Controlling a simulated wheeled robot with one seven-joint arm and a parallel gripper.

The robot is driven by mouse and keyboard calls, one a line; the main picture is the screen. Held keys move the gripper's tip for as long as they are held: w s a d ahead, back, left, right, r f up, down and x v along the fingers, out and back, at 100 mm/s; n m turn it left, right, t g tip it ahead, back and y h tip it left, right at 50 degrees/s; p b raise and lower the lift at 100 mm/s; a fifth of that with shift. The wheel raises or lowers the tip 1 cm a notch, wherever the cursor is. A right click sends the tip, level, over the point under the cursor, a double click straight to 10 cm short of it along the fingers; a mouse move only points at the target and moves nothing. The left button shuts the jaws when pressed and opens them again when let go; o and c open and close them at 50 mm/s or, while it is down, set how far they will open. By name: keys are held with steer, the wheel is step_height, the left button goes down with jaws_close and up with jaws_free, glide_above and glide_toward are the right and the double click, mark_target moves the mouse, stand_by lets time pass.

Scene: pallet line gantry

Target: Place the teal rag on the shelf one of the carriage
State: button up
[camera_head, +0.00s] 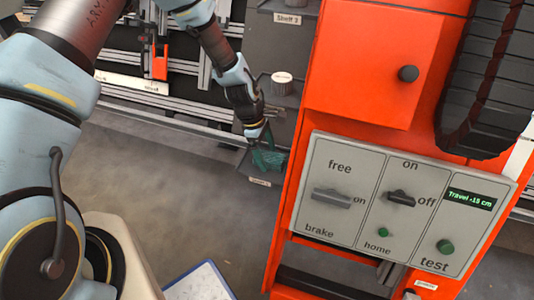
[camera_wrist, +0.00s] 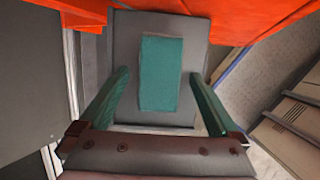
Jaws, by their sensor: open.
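The teal rag (camera_wrist: 160,73) lies flat on a small grey shelf plate (camera_wrist: 160,21) in the wrist view. My gripper (camera_wrist: 158,84) is open, with one teal finger on each side of the rag and a gap between each finger and the cloth. In the head view my gripper (camera_head: 268,157) reaches down to the lowest visible grey shelf (camera_head: 238,163). The small label on that shelf's front is too blurred to read. Teal finger and rag cannot be told apart there.
An orange carriage housing (camera_head: 365,60) stands close right of my gripper. Its grey panel (camera_head: 345,225) has switches, green buttons and a display reading "Travel -15 cm". A white-topped round object (camera_head: 281,78) stands on the shelf above; "Shelf 3" (camera_head: 288,18) is higher. Floor (camera_head: 180,190) is clear.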

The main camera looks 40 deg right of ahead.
steer(key=v, duration=0.5)
steer(key=shift+w+a+b, duration=0.1)
steer(key=shift+w+b, duration=0.15)
steer(key=shift+b, duration=0.1)
steer(key=w+a+b, duration=0.2)
steer(key=w+a, duration=0.3)
steer(key=w, duration=0.4)
steer(key=w+a+r+m+t, duration=0.1)
steer(key=w+a+r, duration=0.1)
steer(key=a+r, duration=0.3)
steer(key=w+a+r+m, duration=0.1)
steer(key=w+a+r, duration=0.2)
steer(key=a, duration=0.3)
steer(key=s+a+r+m+t, duration=0.1)
steer(key=a+r, duration=0.3)
steer(key=a, duration=0.4)
steer(key=s+a+r+m+t+y, duration=0.1)
steer(key=s+a+r+m, duration=0.2)
steer(key=a, duration=0.5)
steer(key=s+a+r+m+t, duration=0.1)
steer(key=s+a+r, duration=0.2)
steer(key=a, duration=0.6)
step_height(320, 180, up, 3)
steer(key=shift+s+f+m+y, duration=0.1)
steer(key=shift+s+m+y, duration=0.05)
steer(key=shift+m+y, duration=0.2)
